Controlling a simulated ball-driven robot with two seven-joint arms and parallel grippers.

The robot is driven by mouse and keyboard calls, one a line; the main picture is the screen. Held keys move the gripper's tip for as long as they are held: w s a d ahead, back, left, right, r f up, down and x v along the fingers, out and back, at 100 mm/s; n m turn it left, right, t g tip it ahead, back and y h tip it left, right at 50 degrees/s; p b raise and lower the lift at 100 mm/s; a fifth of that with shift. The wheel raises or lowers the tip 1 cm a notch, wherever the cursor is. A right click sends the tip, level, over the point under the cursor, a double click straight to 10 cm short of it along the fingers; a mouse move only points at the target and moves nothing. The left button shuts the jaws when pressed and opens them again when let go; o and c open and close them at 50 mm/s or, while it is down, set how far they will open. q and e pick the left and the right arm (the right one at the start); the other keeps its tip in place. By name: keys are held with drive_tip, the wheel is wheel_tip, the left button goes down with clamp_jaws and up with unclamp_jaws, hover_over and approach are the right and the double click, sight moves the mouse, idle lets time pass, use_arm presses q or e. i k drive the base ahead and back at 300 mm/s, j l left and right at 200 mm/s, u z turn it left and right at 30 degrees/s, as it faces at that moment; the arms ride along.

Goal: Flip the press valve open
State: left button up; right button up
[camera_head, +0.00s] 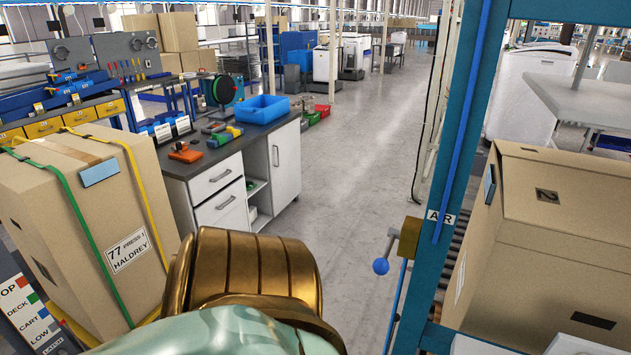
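The press valve is a small brass block (410,237) mounted on the blue upright post, right of the picture's middle, beside a label reading "AIR". A lever with a blue ball knob (381,266) sticks out from the block down and to the left. A blue line runs along the post above the valve, and another runs down below it. Neither of my grippers is in view, and nothing is seen touching the valve. A gold and pale green part, seemingly of my own body, fills the bottom centre.
A large strapped carton (70,215) labelled "77 PRESS-1 HALDREY" stands at left. More cartons (560,205) sit right, behind the blue post (462,130). A workbench (250,135) with a blue bin (263,107) stands beyond. Grey floor (345,180) is clear between bench and post.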

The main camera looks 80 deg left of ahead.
sight(381, 266)
drive_tip(key=j+u, duration=0.1)
drive_tip(key=u, duration=0.3)
drive_tip(key=j+u, duration=0.1)
drive_tip(key=u, duration=0.35)
drive_tip(key=k+j+u, duration=0.1)
drive_tip(key=u, duration=0.3)
drive_tip(key=j+u, duration=0.1)
drive_tip(key=u, duration=0.3)
